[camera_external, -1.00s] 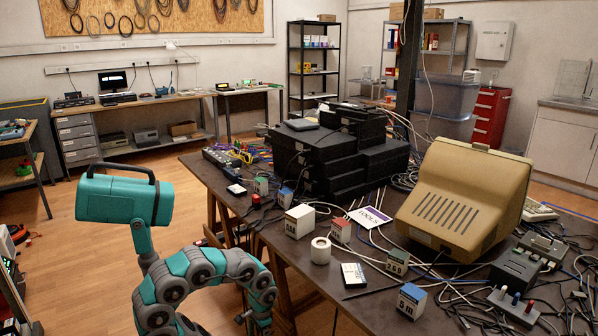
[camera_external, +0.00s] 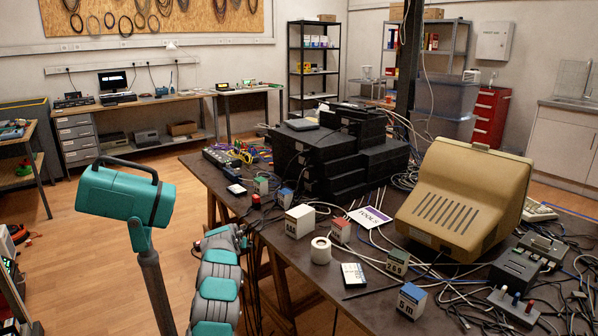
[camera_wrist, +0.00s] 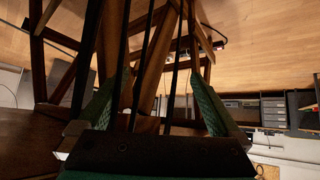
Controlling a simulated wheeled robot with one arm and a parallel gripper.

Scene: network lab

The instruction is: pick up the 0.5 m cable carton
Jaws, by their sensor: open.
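Several small cartons stand on the dark table: a blue-topped one marked "5 m" (camera_external: 411,301), a green-topped one (camera_external: 397,262), a red-topped one (camera_external: 340,231), a white one (camera_external: 299,221), and smaller blue-topped (camera_external: 285,198) and green-topped (camera_external: 261,185) ones. I cannot read which is the 0.5 m cable carton. My gripper (camera_wrist: 160,82) shows in the wrist view with its two green fingers apart and nothing clearly between them. It faces wooden trestle legs and floor. In the external view my arm is beside the table's left edge, its gripper not clearly visible.
The table (camera_external: 322,272) also holds a beige monitor (camera_external: 465,200), a stack of black equipment (camera_external: 330,155), a white tape roll (camera_external: 320,250), a "TOOLS" card (camera_external: 370,217) and loose cables. Trestle legs (camera_wrist: 158,60) stand close to my gripper. The floor left of the table is open.

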